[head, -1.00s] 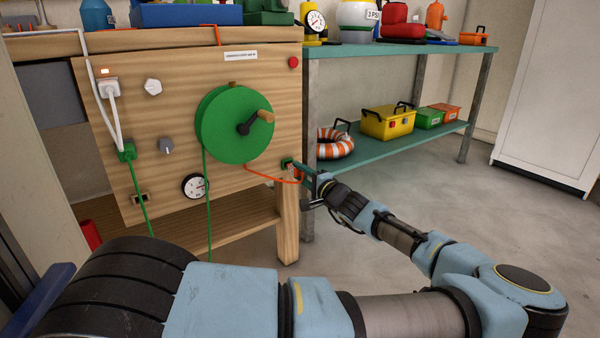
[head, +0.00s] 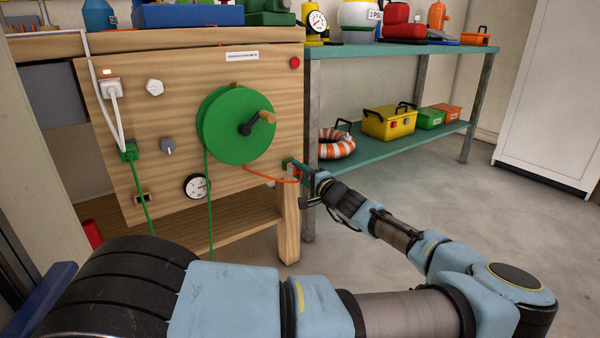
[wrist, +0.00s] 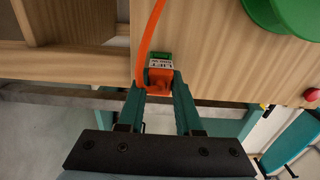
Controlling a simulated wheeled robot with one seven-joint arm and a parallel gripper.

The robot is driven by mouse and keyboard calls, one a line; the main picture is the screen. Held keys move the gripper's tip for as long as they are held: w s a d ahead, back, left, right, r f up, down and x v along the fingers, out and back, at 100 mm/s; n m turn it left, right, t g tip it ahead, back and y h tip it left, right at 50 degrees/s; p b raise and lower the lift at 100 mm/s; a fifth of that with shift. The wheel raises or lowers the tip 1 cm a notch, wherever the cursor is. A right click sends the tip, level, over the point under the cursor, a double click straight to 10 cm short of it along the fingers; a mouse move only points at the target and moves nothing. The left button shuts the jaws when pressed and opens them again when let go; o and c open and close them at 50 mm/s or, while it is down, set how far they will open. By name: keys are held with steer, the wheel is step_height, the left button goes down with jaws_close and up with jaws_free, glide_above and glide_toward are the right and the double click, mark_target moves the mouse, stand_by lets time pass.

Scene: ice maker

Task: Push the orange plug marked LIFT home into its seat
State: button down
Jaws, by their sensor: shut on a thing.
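The orange plug (wrist: 160,76) with a white LIFT label shows in the wrist view, at the lower edge of the wooden panel (wrist: 190,45). Its orange cord (wrist: 148,38) runs up from it. A green seat (wrist: 160,56) is at the plug's far end. The plug's front is against or partly in the seat; I cannot tell how deep. My gripper (wrist: 160,88) is shut on the plug, one finger on each side. In the head view my gripper (head: 302,172) reaches the panel's lower right corner, where the green seat (head: 287,163) shows and the plug is mostly hidden.
A green reel (head: 225,125) with a crank is on the panel, left of my gripper. A wooden leg (head: 287,222) stands just below it. A teal shelf (head: 400,145) with several boxes and a striped ring (head: 336,145) stands at the right. The floor at right is clear.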

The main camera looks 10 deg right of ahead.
steer(key=shift+w+a, duration=0.1)
steer(key=shift+w, duration=0.15)
steer(key=c, duration=0.5)
jaws_free()
steer(key=p+v, duration=0.2)
steer(key=v, duration=0.8)
steer(key=shift+s+p, duration=0.35)
